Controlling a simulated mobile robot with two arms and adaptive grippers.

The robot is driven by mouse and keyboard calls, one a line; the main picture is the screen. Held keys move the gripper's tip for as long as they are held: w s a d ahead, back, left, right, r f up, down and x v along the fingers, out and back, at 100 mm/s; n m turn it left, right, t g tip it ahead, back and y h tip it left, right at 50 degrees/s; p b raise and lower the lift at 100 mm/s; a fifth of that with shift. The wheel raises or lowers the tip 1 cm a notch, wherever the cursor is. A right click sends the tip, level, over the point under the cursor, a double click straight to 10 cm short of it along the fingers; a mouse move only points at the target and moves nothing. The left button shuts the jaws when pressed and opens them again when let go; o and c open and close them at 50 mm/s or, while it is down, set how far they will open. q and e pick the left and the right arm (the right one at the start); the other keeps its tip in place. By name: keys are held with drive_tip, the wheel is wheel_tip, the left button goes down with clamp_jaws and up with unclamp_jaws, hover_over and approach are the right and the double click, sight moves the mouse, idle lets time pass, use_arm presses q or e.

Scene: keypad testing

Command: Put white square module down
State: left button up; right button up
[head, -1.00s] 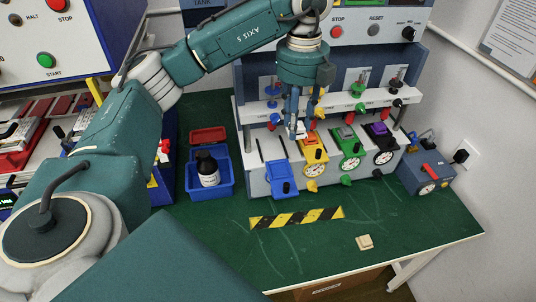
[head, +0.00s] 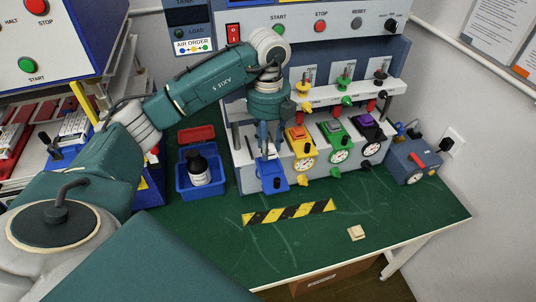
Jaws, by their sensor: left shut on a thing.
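My left gripper (head: 267,144) points down at the top of the blue module (head: 272,180), at the left end of the row on the grey test stand. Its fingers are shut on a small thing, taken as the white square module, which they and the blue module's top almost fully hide. I cannot tell whether it touches the blue module. My right gripper is not in view.
Yellow (head: 299,143), green (head: 338,144) and purple (head: 371,136) modules with dials stand to the right in the row. A blue bin (head: 184,187) with a dark bottle is at left.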

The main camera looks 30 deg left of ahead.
sight(268, 166)
use_arm(q)
wheel_tip(268, 166, down, 4)
drive_tip(key=shift+f+p, duration=0.1)
drive_tip(key=shift+p, duration=0.45)
drive_tip(key=shift+f, duration=0.3)
drive_tip(key=shift+f, duration=0.1)
drive_tip(key=o, duration=1.1)
